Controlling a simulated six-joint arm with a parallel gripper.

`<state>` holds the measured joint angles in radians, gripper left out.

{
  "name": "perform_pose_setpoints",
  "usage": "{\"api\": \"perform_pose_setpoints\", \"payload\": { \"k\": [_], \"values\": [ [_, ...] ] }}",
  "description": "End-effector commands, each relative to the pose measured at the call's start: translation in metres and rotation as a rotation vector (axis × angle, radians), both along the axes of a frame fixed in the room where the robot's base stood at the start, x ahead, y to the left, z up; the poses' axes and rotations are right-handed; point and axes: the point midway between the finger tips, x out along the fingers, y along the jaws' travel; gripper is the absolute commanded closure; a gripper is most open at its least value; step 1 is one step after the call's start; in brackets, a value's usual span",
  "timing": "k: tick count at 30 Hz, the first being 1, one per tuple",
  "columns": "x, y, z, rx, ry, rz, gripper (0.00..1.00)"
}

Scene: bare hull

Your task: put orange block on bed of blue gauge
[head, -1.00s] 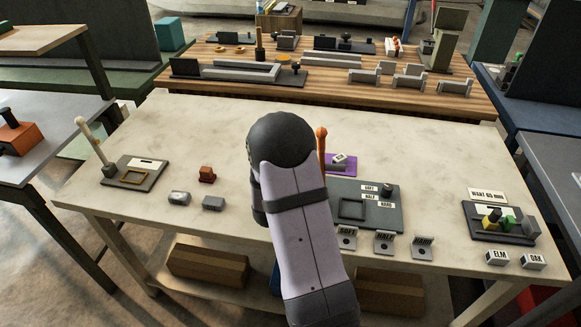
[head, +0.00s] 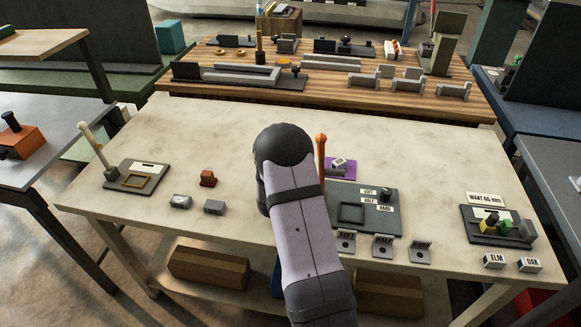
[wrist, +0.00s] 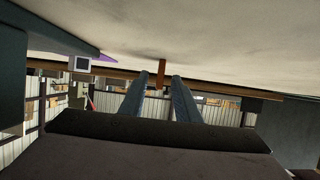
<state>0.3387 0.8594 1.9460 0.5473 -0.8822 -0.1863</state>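A small red-orange block with a narrower top (head: 208,178) stands on the pale table, left of my arm in the head view. I cannot make out a blue gauge; my arm hides part of the table. My gripper (wrist: 163,78) shows in the wrist view with its two fingers apart and nothing between them. In the head view the gripper is hidden behind my arm. An orange upright post (head: 321,158) stands just right of my arm by a purple plate (head: 346,170). A brown-orange upright (wrist: 161,70) shows beyond the fingertips in the wrist view.
A dark plate with a gold frame and white lever (head: 137,176) lies at left. A grey plate (head: 380,215) with labelled stands lies right of my arm. A fixture with yellow and green pieces (head: 497,224) is at right.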

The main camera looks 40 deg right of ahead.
Motion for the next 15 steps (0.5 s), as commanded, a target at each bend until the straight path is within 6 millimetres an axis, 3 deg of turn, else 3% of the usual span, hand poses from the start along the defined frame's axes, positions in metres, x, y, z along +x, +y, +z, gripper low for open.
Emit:
{"api": "perform_pose_setpoints", "payload": {
  "k": [14, 15],
  "values": [
    [0.0099, -0.0106, -0.0065, 0.000, 0.001, 0.000, 0.70],
    [0.0099, -0.0106, -0.0065, 0.000, 0.001, 0.000, 0.80]
  ]
}}
